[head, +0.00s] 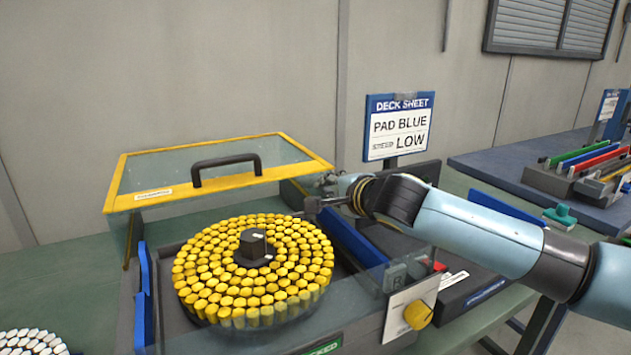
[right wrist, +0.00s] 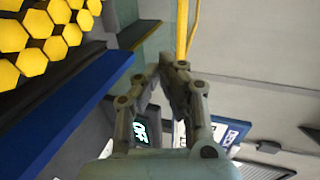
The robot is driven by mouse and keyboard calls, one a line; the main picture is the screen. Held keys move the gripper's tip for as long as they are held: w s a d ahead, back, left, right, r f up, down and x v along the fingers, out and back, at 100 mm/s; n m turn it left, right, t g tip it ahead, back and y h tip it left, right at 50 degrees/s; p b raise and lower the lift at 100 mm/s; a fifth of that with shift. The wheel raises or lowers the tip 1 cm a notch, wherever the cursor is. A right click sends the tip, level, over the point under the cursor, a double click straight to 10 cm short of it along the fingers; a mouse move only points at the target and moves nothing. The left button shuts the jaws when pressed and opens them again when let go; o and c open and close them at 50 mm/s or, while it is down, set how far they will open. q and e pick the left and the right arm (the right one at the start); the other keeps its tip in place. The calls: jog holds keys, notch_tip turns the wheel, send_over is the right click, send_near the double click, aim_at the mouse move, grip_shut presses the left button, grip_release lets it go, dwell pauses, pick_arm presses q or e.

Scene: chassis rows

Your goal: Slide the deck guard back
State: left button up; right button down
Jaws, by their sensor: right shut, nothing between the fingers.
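The deck guard is a clear panel in a yellow frame (head: 190,202) with a dark handle (head: 225,162). It stands over the back of the machine in the head view, behind the round deck of yellow pads (head: 252,270), which is uncovered. A yellow bar of the frame shows in the right wrist view (right wrist: 182,30). My right gripper (head: 316,203) is shut and empty, beside the guard's right front corner and right of the handle; it also shows in the right wrist view (right wrist: 165,68). My left gripper is not in view.
A deck sheet sign (head: 398,127) reads PAD BLUE, speed LOW. A blue rail (head: 355,243) runs along the machine's right side. A yellow knob (head: 418,315) sits at the front right. White pads (head: 32,342) are at the lower left. A side table (head: 500,165) holds coloured bars.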

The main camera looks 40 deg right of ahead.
aim_at(310, 175)
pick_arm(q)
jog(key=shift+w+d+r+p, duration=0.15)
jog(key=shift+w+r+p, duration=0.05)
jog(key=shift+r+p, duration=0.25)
pick_arm(e)
jog(key=x, duration=0.4)
jog(key=r+x, duration=0.1)
jog(key=shift+w+d, duration=0.15)
jog(key=shift+w, duration=0.4)
jog(key=x, duration=0.1)
jog(key=b+x, duration=0.1)
jog(key=x, duration=0.1)
jog(key=shift+w+r, duration=0.25)
jog(key=shift+r, duration=0.1)
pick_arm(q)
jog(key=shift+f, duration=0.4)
pick_arm(e)
jog(key=shift+r, duration=0.1)
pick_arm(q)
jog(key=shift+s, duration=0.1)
pick_arm(e)
jog(key=shift+s, duration=0.1)
